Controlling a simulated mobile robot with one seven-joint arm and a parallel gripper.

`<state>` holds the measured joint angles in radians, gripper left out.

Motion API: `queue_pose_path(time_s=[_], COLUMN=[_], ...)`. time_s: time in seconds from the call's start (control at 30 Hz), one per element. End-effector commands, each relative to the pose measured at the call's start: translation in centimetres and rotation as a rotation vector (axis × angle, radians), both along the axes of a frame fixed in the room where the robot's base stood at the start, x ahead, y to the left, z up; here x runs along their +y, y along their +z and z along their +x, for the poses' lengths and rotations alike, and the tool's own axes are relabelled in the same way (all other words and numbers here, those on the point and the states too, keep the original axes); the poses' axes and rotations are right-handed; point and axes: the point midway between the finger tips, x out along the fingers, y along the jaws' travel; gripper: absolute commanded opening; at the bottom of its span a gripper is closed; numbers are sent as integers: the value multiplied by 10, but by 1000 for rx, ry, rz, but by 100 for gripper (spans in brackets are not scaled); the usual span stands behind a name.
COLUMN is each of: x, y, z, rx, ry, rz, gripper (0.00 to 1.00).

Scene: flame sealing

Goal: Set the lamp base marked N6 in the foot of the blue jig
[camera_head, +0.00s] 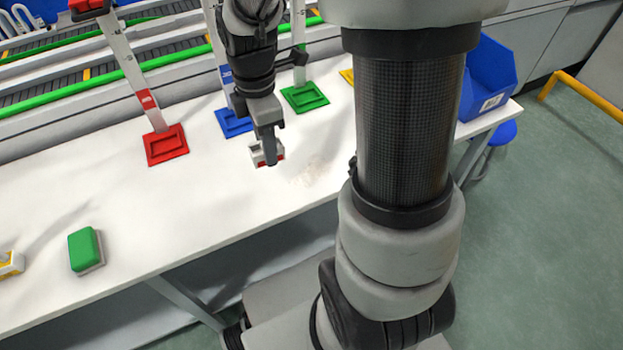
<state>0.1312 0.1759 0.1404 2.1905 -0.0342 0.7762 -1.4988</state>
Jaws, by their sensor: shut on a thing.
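The blue jig (235,124) stands toward the back of the white table, with a flat blue foot and a pale upright post with a blue label. My gripper (269,158) is shut on a small white block with red on its lower side (257,155), in front and to the right of the blue foot. The block is partly hidden by my finger, and no N6 marking can be read. It looks at or just above the table; I cannot tell whether it touches. The part of the blue foot that shows looks empty.
A red jig (166,146) stands left of the blue one and a green jig (304,97) right of it. A green-topped block (85,250) and a white-and-yellow piece (11,264) lie at the left. A blue bin (487,85) stands at the right end. The front middle of the table (190,215) is clear.

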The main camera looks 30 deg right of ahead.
Motion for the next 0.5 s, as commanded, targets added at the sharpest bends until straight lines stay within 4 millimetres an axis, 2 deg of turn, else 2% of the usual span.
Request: queue_pose_path(time_s=[0.3, 0.5], x=[1, 1], y=[-51, -65], z=[-3, -2], rx=[4, 2], ry=[43, 43], rz=[0, -1], gripper=[8, 8])
